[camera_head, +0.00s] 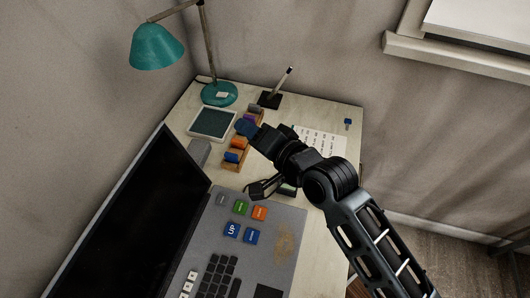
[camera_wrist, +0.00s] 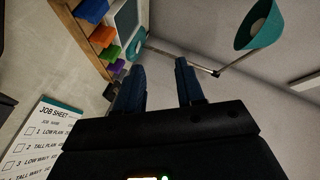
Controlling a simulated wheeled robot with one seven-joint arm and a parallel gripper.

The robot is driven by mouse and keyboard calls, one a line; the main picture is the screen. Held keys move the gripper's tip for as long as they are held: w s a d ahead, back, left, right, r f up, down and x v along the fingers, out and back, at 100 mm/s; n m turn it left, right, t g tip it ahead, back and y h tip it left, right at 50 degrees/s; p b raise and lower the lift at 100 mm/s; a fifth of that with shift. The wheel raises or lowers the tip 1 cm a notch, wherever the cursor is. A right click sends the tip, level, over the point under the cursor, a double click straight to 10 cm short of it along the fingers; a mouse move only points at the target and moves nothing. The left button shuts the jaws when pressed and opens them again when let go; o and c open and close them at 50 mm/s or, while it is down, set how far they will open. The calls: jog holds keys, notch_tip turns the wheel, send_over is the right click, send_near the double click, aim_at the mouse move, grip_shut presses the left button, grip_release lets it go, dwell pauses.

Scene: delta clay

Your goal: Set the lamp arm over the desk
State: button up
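The teal desk lamp stands at the desk's back left corner, its round base (camera_head: 219,94) on the desk and its post (camera_head: 208,45) upright. Its arm (camera_head: 172,12) reaches left from the post, and the teal shade (camera_head: 157,47) hangs in front of the left wall, outside the desk's outline in the head view. The wrist view shows the shade (camera_wrist: 261,25) and lamp arm (camera_wrist: 235,60) at upper right. My gripper (camera_head: 246,127) is over the desk (camera_head: 318,110), right of and nearer than the lamp base. In the wrist view its blue fingers (camera_wrist: 160,70) are apart and empty.
A laptop (camera_head: 262,225) with its screen up fills the front left. A wooden rack (camera_head: 234,158) of coloured blocks, a dark framed pad (camera_head: 212,123), a pen stand (camera_head: 270,99) and a job sheet (camera_head: 325,142) lie around my gripper. A window sill (camera_head: 450,55) is at upper right.

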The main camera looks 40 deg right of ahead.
jog(key=shift+n, duration=0.6)
jog(key=shift+s+f, duration=0.3)
jog(key=shift+s, duration=0.5)
jog(key=shift+s+f, duration=0.35)
jog(key=shift+s, duration=0.5)
jog(key=shift+s+f, duration=0.3)
jog(key=shift+s, duration=0.5)
jog(key=shift+s+a, duration=0.1)
